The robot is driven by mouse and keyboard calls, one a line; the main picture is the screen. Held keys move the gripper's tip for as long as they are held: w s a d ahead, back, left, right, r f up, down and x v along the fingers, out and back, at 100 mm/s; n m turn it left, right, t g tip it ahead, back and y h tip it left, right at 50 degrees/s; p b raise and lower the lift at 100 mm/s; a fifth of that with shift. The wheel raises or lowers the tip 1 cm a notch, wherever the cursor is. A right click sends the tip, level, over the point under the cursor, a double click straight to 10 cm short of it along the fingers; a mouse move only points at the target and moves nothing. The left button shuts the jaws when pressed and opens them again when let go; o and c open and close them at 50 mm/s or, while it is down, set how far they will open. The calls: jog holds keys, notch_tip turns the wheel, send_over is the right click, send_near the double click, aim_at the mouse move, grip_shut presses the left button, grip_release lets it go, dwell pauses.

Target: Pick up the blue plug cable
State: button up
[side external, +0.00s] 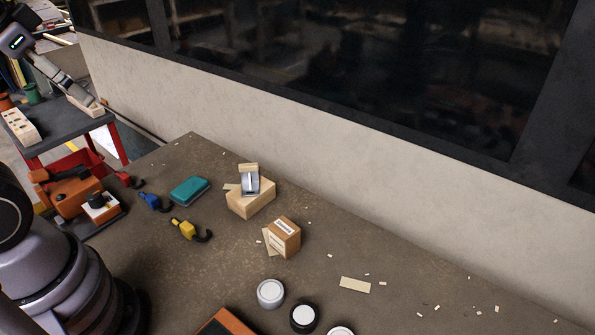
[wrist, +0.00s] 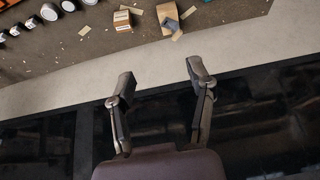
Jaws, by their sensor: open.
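The blue plug cable (side external: 150,201) lies on the brown worktable (side external: 350,245) in the side external view, at the left, with a dark curved cable end. It lies between a red plug (side external: 123,178) and a yellow plug (side external: 184,229), and left of a teal box (side external: 189,190). I cannot make out the blue plug in the wrist view. My gripper (wrist: 160,79) is open and empty in the wrist view, fingers spread wide, with the wall and dark window behind them. It is apart from the tabletop things, which show small at the top of that view.
A wooden block with a metal piece (side external: 250,199) and a small carton (side external: 284,238) stand right of the plugs. Round white-topped cans (side external: 271,293) stand nearer. An orange device (side external: 76,196) is at the left. A wall (side external: 300,150) runs along the far side.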

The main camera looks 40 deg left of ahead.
jog(key=w+a+f+m+g+y, duration=0.4)
jog(key=w+f, duration=0.1)
jog(key=f, duration=0.3)
jog(key=w+a+f+m+g+y, duration=0.3)
jog(key=w+f+g+y, duration=0.15)
jog(key=f, duration=0.35)
jog(key=m+t+y, duration=0.3)
jog(key=m+y, duration=0.2)
jog(key=m, duration=0.6)
send_near(151, 197)
jog(key=shift+s+d+r, duration=0.1)
jog(key=shift+d+r, duration=0.3)
jog(key=shift+d, duration=0.2)
jog(key=shift+s+d+r, duration=0.1)
jog(key=shift+d+r, duration=0.35)
jog(key=shift+d, duration=0.15)
jog(key=shift+a+f, duration=0.15)
jog(key=shift+f, duration=0.15)
jog(key=x, duration=0.7)
jog(key=shift+a+f, duration=0.1)
jog(key=shift+a, duration=0.05)
jog(key=shift+x, duration=3.1)
jog(key=shift+w+f, duration=0.1)
jog(key=shift+w, duration=0.1)
